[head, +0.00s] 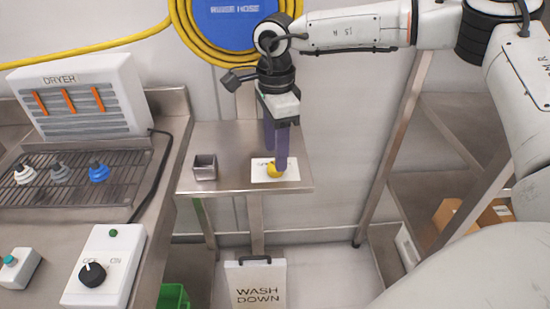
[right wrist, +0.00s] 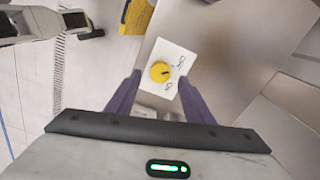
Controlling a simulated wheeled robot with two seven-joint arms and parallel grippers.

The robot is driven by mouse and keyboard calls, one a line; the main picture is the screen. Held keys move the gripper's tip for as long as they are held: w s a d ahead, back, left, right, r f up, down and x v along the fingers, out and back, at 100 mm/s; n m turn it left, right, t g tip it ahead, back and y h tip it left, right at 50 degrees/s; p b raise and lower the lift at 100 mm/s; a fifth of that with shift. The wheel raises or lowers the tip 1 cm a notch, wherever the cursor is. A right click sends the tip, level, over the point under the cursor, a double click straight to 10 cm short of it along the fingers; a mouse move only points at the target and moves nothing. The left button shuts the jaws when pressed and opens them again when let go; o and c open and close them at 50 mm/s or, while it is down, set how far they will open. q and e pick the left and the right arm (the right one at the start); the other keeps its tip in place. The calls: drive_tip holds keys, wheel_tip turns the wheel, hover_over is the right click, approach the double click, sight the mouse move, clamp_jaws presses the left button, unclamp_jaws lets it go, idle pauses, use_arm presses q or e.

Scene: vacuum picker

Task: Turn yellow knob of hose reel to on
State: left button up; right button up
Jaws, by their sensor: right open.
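The yellow knob (head: 276,170) sits on a white plate (head: 289,172) at the front right of the small metal shelf. In the right wrist view the knob (right wrist: 158,72) is round, with a short dark mark towards its right side. Dark lettering shows on the plate (right wrist: 178,49), but I cannot read it. My right gripper (head: 275,157) points down just above the knob, with its purple fingers apart and nothing between them. In the head view one finger partly covers the knob; contact is not clear. The blue hose reel (head: 235,12) with yellow hose is on the wall above. My left gripper is not in view.
A small metal cup (head: 205,167) stands left of the plate on the metal shelf (head: 230,145). A dryer (head: 75,97) and a white switch box (head: 103,265) with a black knob are on the left counter. A wash down sign (head: 256,284) stands below.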

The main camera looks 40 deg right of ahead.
drive_tip(key=shift+f, duration=1.85)
drive_tip(key=c, duration=1.1)
drive_tip(key=shift+o, duration=0.2)
